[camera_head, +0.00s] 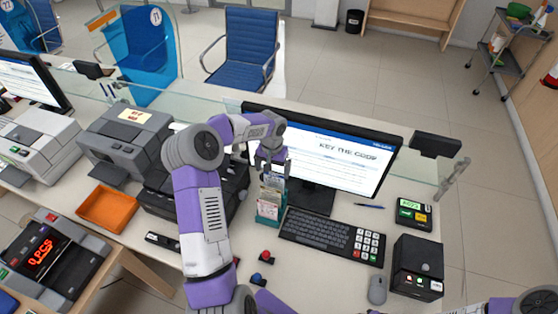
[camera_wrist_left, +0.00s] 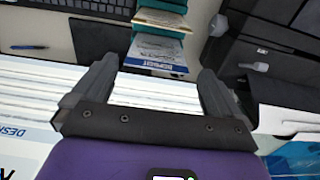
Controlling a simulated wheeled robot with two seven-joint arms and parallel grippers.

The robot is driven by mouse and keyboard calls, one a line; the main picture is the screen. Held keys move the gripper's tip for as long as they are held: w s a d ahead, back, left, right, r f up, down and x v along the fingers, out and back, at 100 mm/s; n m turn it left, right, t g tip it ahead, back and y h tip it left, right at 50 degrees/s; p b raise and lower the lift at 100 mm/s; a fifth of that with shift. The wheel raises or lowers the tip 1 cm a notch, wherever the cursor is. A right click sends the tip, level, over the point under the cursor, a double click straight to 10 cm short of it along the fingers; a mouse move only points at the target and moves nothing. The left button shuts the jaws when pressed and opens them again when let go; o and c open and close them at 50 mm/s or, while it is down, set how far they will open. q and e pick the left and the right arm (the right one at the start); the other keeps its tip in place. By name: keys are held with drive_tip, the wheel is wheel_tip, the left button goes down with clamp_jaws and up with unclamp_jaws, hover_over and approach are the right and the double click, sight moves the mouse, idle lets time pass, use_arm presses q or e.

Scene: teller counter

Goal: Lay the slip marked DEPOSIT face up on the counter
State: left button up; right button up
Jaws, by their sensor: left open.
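A teal slip rack (camera_head: 268,214) stands on the counter (camera_head: 325,285), left of the keyboard. Several paper slips stand in its tiers, pale ones and one with a blue band. In the left wrist view the slip marked DEPOSIT (camera_wrist_left: 155,54) shows in the tier nearest the gripper, its blue lettered band facing the camera. My left gripper (camera_head: 272,170) is over the top of the rack. In its wrist view the left gripper (camera_wrist_left: 158,70) is open, with its fingers apart and nothing held between them. My right gripper is out of view.
The monitor (camera_head: 333,152) stands close behind and right of the rack. The keyboard (camera_head: 333,236) lies to its right. A dark printer (camera_head: 160,205) is left of my arm. Red and blue stamps (camera_head: 265,256) are in front. Bare counter lies before the keyboard.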

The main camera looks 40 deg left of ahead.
sight(274, 179)
use_arm(q)
drive_tip(key=f, duration=0.5)
drive_tip(key=shift+w+f, duration=0.25)
drive_tip(key=shift+f, duration=0.05)
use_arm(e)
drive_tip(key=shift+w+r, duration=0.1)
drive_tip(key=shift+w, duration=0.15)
use_arm(q)
drive_tip(key=shift+s+f, duration=0.15)
drive_tip(key=shift+f, duration=0.35)
drive_tip(key=c, duration=0.7)
drive_tip(key=shift+r+p, duration=3.45)
drive_tip(key=shift+r, duration=2.35)
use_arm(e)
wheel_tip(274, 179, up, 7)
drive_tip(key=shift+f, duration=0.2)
